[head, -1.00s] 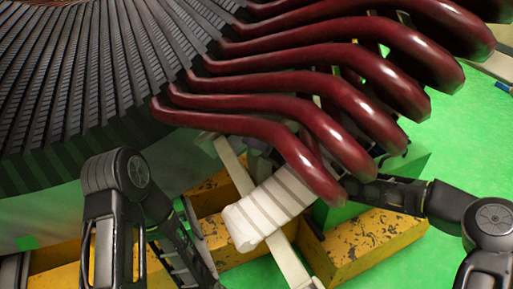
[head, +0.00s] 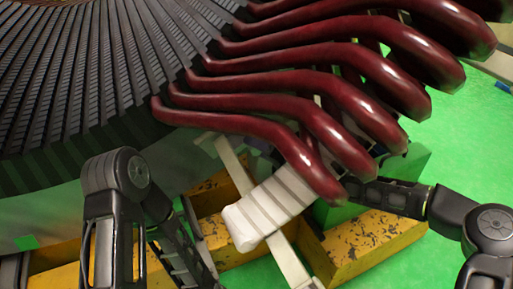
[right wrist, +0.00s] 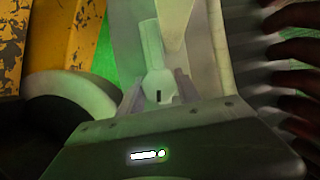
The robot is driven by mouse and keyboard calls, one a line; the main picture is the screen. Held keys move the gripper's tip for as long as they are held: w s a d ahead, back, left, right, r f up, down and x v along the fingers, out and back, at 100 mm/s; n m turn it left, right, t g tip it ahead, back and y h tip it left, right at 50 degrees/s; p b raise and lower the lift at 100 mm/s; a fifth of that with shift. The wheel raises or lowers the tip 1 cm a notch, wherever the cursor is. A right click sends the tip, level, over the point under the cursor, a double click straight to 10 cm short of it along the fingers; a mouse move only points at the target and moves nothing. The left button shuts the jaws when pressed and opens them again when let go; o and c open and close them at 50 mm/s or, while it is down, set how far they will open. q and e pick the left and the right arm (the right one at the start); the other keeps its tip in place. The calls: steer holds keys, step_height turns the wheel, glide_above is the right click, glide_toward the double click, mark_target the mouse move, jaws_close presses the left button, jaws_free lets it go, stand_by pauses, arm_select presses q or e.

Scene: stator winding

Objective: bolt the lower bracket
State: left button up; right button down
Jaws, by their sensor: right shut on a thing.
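The lower bracket appears to be the pale flat bar (head: 287,262) that runs slantwise under the red coil ends, beneath a white banded roll (head: 266,212). In the right wrist view, my right gripper (right wrist: 160,94) is shut on a pale bolt (right wrist: 153,44), holding it at its rounded, dark-slotted head. The bolt's shank points away from the gripper, towards pale surfaces; I cannot tell whether its tip touches them. In the head view, my right gripper (head: 366,188) reaches in from the right, its tips hidden behind the coil ends. My left arm shows at lower left, but its gripper does not.
Red coil ends (head: 335,90) overhang the bracket from the dark slotted stator core (head: 80,90). Yellow worn blocks (head: 372,238) stand below, with a green block (head: 412,165) behind. Green floor is open at the right.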

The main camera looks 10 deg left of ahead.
steer(key=shift+f+m+y+b, duration=0.3)
steer(key=shift+m+b, duration=0.4)
steer(key=shift+b, duration=0.05)
steer(key=shift+m+y+b, duration=0.4)
steer(key=shift+m+b, duration=0.5)
steer(key=shift+b, duration=0.3)
steer(key=shift+r+m+t+y+b, duration=0.2)
steer(key=shift+m+t+y+b, duration=0.25)
steer(key=shift+m, duration=0.55)
steer(key=c, duration=0.8)
jaws_free()
steer(key=shift+c, duration=0.2)
steer(key=shift+d, duration=0.1)
steer(key=p+v, duration=0.2)
steer(key=v, duration=0.5)
steer(key=shift+s+d, duration=0.25)
